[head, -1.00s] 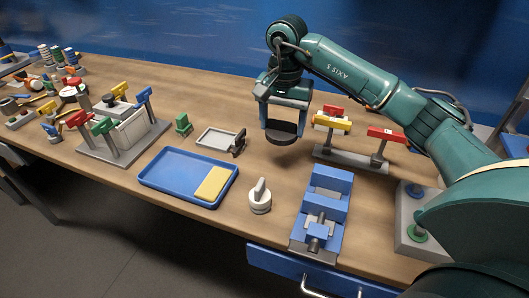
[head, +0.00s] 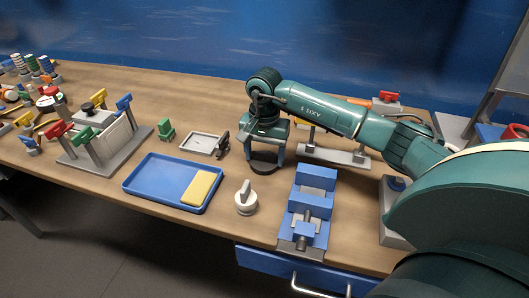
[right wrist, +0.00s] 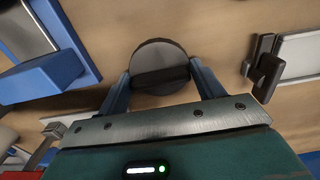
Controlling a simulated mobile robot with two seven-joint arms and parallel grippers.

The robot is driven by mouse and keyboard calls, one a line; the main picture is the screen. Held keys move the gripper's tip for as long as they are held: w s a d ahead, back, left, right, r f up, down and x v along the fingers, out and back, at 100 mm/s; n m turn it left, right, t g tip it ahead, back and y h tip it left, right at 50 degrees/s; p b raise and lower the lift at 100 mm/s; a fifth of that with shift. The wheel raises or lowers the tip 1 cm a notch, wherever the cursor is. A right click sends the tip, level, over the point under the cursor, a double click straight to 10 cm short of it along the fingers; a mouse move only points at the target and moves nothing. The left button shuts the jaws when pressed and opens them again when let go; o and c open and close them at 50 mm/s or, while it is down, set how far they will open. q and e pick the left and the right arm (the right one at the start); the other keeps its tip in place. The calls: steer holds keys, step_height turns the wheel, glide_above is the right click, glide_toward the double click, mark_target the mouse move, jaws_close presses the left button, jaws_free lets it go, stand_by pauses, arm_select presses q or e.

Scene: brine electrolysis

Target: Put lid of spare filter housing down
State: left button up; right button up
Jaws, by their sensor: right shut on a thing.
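The lid is a dark round disc (head: 263,169) with a raised grip bar across it. My right gripper (head: 265,160) is shut on the lid and points down at the wooden bench, behind the blue vise. In the right wrist view the lid (right wrist: 158,54) sits between the two blue fingers, its bar between their tips. The lid is at or very near the bench top; I cannot tell if it touches. My left gripper is not in view.
A blue vise (head: 308,203) stands in front of the lid. A small grey tray (head: 200,144) with a dark clamp (head: 220,144) is to its left. A white knobbed piece (head: 245,199) and a blue tray (head: 145,187) are nearer the front edge. A handle rack (head: 335,155) stands at right.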

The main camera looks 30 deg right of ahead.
mark_target(264, 153)
steer(key=shift+f, duration=0.1)
steer(key=shift+f, duration=0.15)
steer(key=o, duration=1.1)
steer(key=shift+r, duration=0.8)
step_height(264, 153, up, 11)
steer(key=shift+b, duration=0.6)
